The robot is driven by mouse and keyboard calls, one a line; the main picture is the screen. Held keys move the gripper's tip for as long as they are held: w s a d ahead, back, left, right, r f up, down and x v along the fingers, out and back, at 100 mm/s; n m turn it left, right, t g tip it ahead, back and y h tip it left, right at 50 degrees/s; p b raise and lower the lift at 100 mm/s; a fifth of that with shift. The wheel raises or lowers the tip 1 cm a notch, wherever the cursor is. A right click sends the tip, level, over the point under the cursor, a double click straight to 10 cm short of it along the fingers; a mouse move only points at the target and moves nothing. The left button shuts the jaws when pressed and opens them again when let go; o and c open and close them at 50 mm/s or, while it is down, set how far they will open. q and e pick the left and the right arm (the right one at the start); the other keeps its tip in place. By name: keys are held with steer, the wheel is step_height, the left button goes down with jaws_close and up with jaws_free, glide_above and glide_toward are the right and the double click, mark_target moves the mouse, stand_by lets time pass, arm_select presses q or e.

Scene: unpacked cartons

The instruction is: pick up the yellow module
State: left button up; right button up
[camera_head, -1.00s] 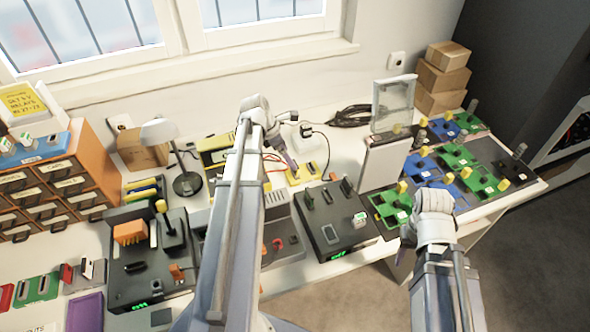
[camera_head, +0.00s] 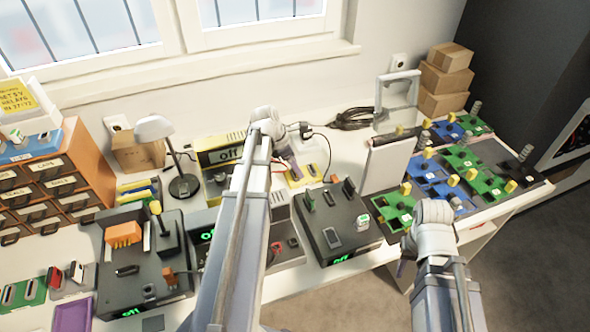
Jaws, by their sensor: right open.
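A small yellow block (camera_head: 303,174) with dark slots lies on the white table behind the black box with sockets. It may be the yellow module, but several other yellow pieces are in view. My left gripper (camera_head: 291,166) hangs just left of this block, partly overlapping it in the picture; I cannot tell if they touch or whether its jaws are open. My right gripper (camera_head: 403,266) is open, low at the table's front edge below the green boards and far from the yellow block. Its fingers show only small and dark, with nothing seen between them.
A black box (camera_head: 335,240) stands in front of the yellow block. A yellow-framed device (camera_head: 218,143) reading "off" and a lamp (camera_head: 155,130) stand left. Drawers (camera_head: 40,190) stand far left.

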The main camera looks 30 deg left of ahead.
arm_select(q)
jaws_close()
stand_by(0.4)
steer(key=shift+r, duration=0.1)
step_height(320, 180, up, 10)
steer(key=p, duration=1)
